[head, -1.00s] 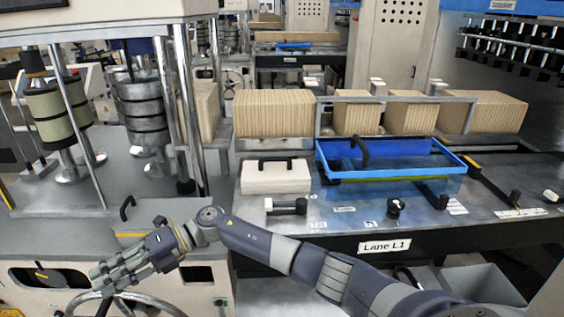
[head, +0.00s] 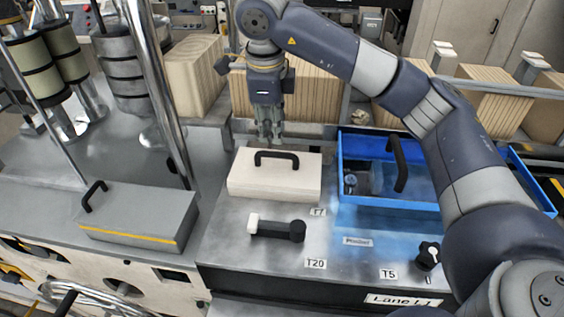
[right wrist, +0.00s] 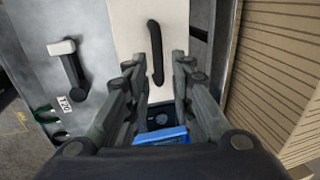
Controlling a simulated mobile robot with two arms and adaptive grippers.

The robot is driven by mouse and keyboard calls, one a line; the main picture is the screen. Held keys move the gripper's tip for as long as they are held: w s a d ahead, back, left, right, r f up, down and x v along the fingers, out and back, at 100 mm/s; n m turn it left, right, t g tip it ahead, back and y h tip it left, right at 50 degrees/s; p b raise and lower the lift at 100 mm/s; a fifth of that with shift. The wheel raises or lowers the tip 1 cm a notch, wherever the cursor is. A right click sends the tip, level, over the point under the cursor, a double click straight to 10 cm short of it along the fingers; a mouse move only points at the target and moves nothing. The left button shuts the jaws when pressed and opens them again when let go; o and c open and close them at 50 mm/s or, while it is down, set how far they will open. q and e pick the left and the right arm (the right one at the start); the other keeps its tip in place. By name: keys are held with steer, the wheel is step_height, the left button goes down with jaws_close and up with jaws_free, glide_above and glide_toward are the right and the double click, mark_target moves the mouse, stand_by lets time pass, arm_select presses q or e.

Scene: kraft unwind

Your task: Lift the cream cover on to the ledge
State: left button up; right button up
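The cream cover (head: 295,184), a flat box-like lid with a black bar handle (head: 277,156), sits on the grey bench. It also shows in the right wrist view (right wrist: 128,35). My right gripper (head: 268,140) points down over the cover's back side, above and apart from the handle. In the right wrist view its fingers (right wrist: 157,75) are spread and empty, with the handle in the gap between them. Which surface is the ledge I cannot tell; a grey strip (head: 318,131) runs behind the cover. My left gripper is not in view.
A blue bin (head: 385,202) with a black handle stands just right of the cover. A black lever with a white end (head: 275,230) lies in front. A grey yellow-striped box (head: 140,222) is at left. Wooden-looking stacks (head: 310,98) stand behind. My right arm covers the right side.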

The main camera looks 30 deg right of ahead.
mark_target(275, 155)
steer(key=f, duration=0.3)
steer(key=shift+w+f+p, duration=0.2)
steer(key=shift+p, duration=0.2)
steer(key=shift+d+f, duration=0.2)
steer(key=shift+f, duration=0.05)
steer(key=f+p, duration=0.2)
steer(key=shift+d+f+p, duration=0.3)
steer(key=shift+f, duration=0.05)
steer(key=shift+w+d+f, duration=0.15)
steer(key=shift+w+f, duration=0.05)
steer(key=shift+f, duration=1.05)
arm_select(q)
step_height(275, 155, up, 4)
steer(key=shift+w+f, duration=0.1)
arm_select(e)
steer(key=shift+w, duration=0.1)
jaws_close()
